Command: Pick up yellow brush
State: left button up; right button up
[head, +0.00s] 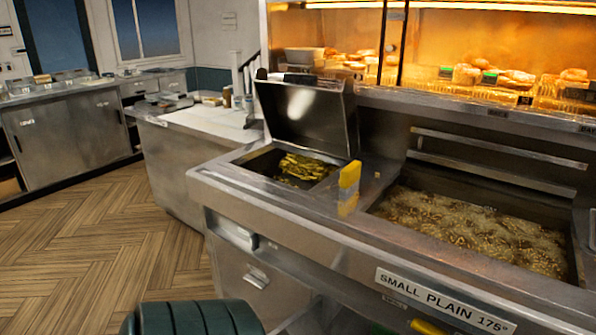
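A small yellow upright block (349,177), which may be the yellow brush, stands on the steel top of the frying range between its two wells. Its bristles or handle cannot be made out, and a yellow patch shows on the steel just below it. Another yellow thing (427,327) shows low at the bottom edge, below the range front, mostly cut off; I cannot tell what it is. Neither of my grippers is in view.
The right well (470,228) holds bubbling oil with frying food. The left well (300,168) holds dark yellow food under a raised steel lid (305,112). A lit food display (480,75) stands behind. The wooden floor (90,240) at left is clear.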

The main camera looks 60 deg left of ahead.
aim_at(349, 177)
jog(key=i+j+u, duration=0.15)
jog(key=u, duration=0.25)
jog(key=i+u, duration=0.25)
jog(key=u, duration=0.2)
jog(key=i+u, duration=0.25)
jog(key=u, duration=0.15)
jog(key=i+u, duration=0.2)
jog(key=u, duration=0.25)
